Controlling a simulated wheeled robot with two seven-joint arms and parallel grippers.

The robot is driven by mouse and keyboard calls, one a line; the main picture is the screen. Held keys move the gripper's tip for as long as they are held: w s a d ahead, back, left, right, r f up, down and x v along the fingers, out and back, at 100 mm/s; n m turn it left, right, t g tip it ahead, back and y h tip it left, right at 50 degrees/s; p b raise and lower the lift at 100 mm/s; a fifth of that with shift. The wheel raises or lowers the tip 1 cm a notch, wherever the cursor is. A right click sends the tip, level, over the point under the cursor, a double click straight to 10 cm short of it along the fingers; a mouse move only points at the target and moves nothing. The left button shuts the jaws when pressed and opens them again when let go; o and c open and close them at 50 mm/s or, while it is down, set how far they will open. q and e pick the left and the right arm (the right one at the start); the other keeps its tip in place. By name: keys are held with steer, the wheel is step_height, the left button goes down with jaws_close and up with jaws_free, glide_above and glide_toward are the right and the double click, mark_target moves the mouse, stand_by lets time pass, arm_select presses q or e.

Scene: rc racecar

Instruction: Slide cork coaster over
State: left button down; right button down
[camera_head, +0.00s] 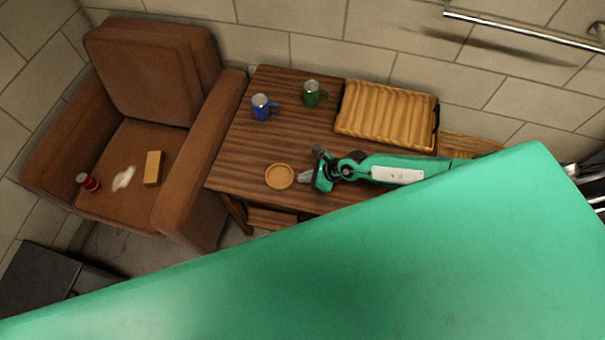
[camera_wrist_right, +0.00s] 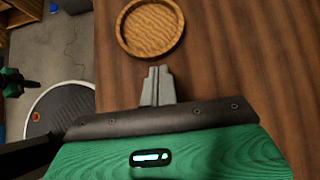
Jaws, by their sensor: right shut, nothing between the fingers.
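The round cork coaster (camera_head: 279,176) lies flat on the wooden table (camera_head: 225,165), near the table's front edge. It has a raised rim and also shows at the top of the right wrist view (camera_wrist_right: 150,27). My right gripper (camera_head: 304,177) is low over the table, just right of the coaster in the head view. Its fingers (camera_wrist_right: 158,75) are shut with nothing between them and point at the coaster's rim. A small gap seems to lie between fingertips and rim. My left gripper is not in view.
A wicker tray (camera_head: 385,112) lies at the back right. A brown armchair (camera_head: 150,70) stands left of the table. The tabletop between coaster and mugs is clear.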

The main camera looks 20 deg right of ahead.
steer(key=shift+w+a, duration=0.3)
steer(key=shift+a, duration=0.15)
steer(key=w+a, duration=0.2)
steer(key=a, duration=0.2)
steer(key=w+a+p, duration=0.1)
steer(key=w+a, duration=0.4)
steer(key=a, duration=0.2)
steer(key=shift+w+a, duration=0.25)
steer(key=shift+a, duration=0.05)
steer(key=shift+p, duration=0.3)
